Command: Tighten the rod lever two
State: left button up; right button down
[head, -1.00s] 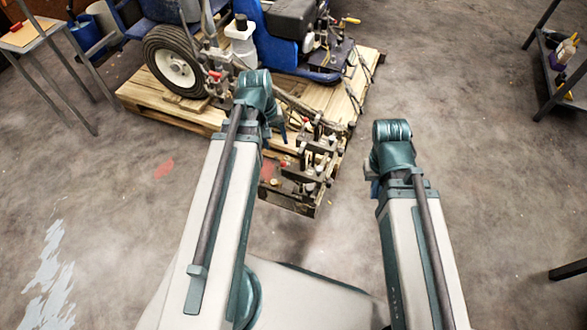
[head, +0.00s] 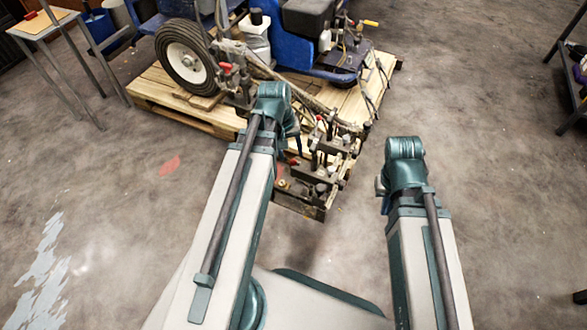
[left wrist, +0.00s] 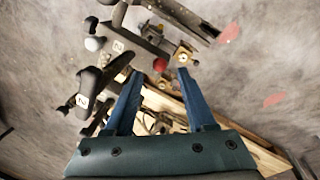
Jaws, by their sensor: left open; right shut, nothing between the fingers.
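In the left wrist view a dark lever (left wrist: 95,88) on the left bears a white label that seems to read 2. Another dark lever part (left wrist: 118,30) above it has a similar label. A red knob (left wrist: 160,65) and a brass fitting (left wrist: 183,58) show beyond my fingertips. My left gripper (left wrist: 158,76) is open over the assembly, with nothing seen held; my left arm partly hides the assembly in the head view. My right gripper (head: 380,187) is shut and empty, right of the assembly.
The blue striper with its black wheel (head: 185,58) stands on the wooden pallet (head: 170,95). A small table (head: 45,24) is at upper left and a dark shelf (head: 570,70) at the right edge. Floor is open right of the pallet.

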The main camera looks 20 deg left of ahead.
aim_at(293, 160)
pick_arm(q)
jog(key=f+b, duration=0.1)
jog(key=f, duration=0.1)
jog(key=f+b, duration=0.4)
jog(key=shift+w+d, duration=0.25)
jog(key=shift+d, duration=0.15)
grip_shut()
dwell(1.0)
